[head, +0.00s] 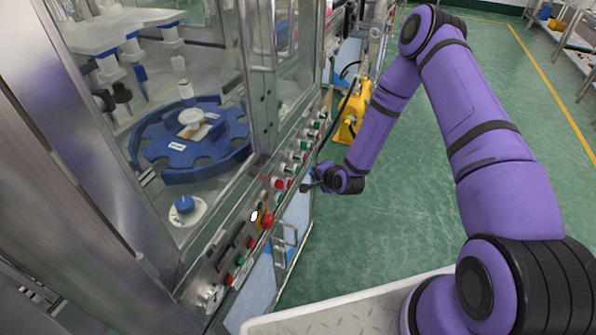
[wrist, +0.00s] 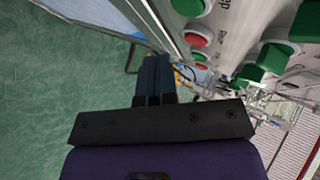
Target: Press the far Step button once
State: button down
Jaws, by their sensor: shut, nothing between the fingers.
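The machine's sloping control panel (head: 262,190) runs from lower left to upper right in the head view, with red and green buttons along it. I cannot tell which is the far Step button, since the labels are not legible. Several green buttons (head: 303,145) sit toward the far end. In the wrist view, a red button (wrist: 198,40) and a large green button (wrist: 275,55) are right of my fingers. My gripper (head: 307,187) is shut and empty beside the panel's outer edge, near the red buttons (head: 280,183). It also shows in the wrist view (wrist: 155,65), apart from the buttons.
A red mushroom button (head: 268,220) and a metal handle (head: 284,243) are nearer along the machine front. A blue rotary table (head: 175,160) is behind the glass. A yellow unit (head: 352,110) stands on the floor beyond. The green floor (head: 400,210) to the right is open.

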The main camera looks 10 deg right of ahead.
jog(key=shift+w+a, duration=0.8)
jog(key=shift+a, duration=0.25)
dwell(1.4)
jog(key=shift+w+a, duration=0.25)
jog(key=shift+a, duration=0.1)
jog(key=shift+w+a, duration=0.2)
jog(key=shift+a, duration=0.1)
dwell(1.0)
jog(key=shift+d, duration=0.1)
jog(key=shift+s+d, duration=0.5)
jog(key=shift+d, duration=0.05)
jog(key=shift+s+d, duration=0.75)
jog(key=shift+d, duration=0.25)
jog(key=shift+s+d, duration=0.7)
jog(key=shift+d, duration=0.3)
